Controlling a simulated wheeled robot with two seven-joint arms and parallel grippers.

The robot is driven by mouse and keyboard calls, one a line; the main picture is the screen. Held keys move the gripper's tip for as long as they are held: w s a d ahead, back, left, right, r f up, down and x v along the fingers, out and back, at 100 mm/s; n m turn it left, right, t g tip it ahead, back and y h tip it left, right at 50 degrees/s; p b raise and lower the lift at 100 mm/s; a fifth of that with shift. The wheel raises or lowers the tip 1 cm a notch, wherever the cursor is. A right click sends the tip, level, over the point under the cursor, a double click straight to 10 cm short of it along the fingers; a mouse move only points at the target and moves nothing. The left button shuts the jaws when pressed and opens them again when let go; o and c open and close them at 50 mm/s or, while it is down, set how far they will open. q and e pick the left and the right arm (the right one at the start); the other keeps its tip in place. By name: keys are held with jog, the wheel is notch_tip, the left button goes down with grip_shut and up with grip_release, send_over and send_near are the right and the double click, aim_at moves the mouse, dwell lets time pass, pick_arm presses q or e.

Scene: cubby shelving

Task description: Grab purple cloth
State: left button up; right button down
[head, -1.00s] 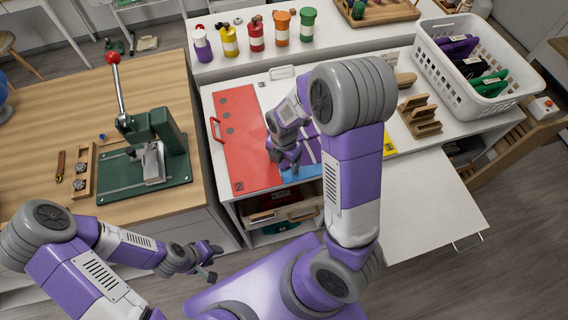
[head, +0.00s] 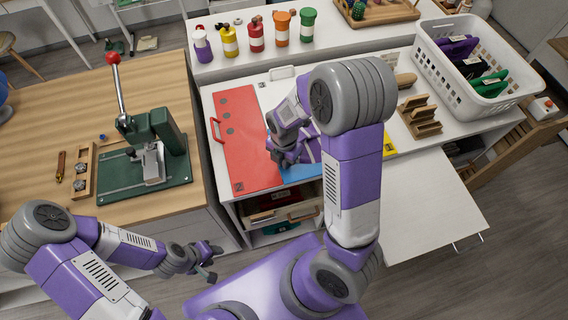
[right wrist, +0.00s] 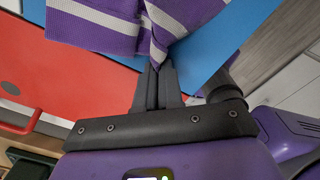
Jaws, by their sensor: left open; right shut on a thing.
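The purple cloth with white stripes (right wrist: 105,22) is bunched between the fingertips of my right gripper (right wrist: 157,70) in the right wrist view. In the head view the purple cloth (head: 309,150) lies partly hidden behind my right arm, over the blue mat. My right gripper (head: 284,158) is shut on the cloth's edge, just above the counter. My left gripper (head: 208,262) is open and empty, low in front of the wooden bench.
A red board (head: 240,130) and a blue mat (head: 298,172) lie on the white counter. A white basket (head: 432,60) with several folded cloths stands at right. Several bottles line the raised shelf (head: 330,45) behind. A green press (head: 160,165) stands on the wooden bench at left.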

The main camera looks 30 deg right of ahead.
jog(key=shift+s, duration=0.1)
notch_tip(320, 180, up, 12)
jog(key=p, duration=1)
notch_tip(320, 180, up, 36)
jog(key=p, duration=1.3)
jog(key=shift+p, duration=0.3)
